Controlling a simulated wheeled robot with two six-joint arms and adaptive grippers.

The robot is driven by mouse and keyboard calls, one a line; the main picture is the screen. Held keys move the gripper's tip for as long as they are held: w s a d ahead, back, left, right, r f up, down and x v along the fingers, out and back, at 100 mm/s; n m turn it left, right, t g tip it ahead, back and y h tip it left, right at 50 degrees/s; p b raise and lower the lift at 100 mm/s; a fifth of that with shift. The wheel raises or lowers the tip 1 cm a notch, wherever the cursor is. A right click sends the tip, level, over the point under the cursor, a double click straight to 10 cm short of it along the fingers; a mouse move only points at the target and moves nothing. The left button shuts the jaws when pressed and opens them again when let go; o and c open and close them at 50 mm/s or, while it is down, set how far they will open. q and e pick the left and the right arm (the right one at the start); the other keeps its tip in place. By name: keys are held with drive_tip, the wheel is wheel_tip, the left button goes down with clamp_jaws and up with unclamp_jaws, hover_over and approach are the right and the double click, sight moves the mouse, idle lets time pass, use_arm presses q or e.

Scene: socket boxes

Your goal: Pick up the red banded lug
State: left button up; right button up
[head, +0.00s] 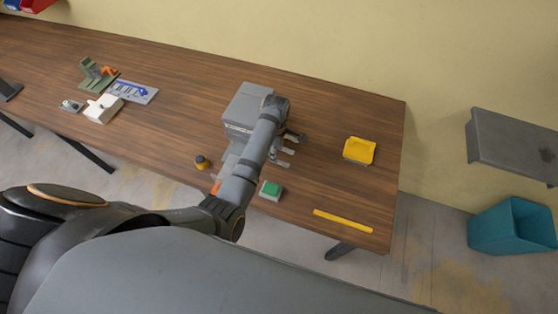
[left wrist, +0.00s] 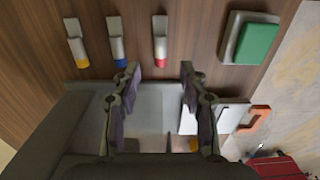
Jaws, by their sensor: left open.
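The red banded lug (left wrist: 160,40) is a small pale grey piece with a red band at its near end. It lies on the wooden table in the left wrist view. My left gripper (left wrist: 160,70) is open and empty, with its fingertips on either side of the red band's line in the picture. I cannot tell the height gap. A blue banded lug (left wrist: 116,42) and a yellow banded lug (left wrist: 76,43) lie to its left. In the head view the left gripper (head: 288,140) is over the lugs, partly hiding them; their bands cannot be made out there.
A green-topped block (left wrist: 256,43) lies right of the red lug. A grey box (head: 243,105) stands beside my left arm. A yellow tray (head: 359,150) and yellow strip (head: 343,221) lie toward the table's right end. The wood between them is clear.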

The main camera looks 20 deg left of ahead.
sight(281, 163)
use_arm(q)
drive_tip(key=shift+f, duration=0.45)
drive_tip(key=shift+f+p, duration=0.6)
drive_tip(key=shift+f, duration=0.1)
wheel_tip(281, 163, down, 3)
drive_tip(key=shift+s+a+r, duration=0.1)
drive_tip(key=c, duration=0.7)
clamp_jaws()
use_arm(e)
drive_tip(key=w, duration=0.1)
drive_tip(key=w+r, duration=0.1)
drive_tip(key=shift+w+a+r, duration=0.15)
drive_tip(key=shift+w+r, duration=0.05)
drive_tip(key=shift+w, duration=0.2)
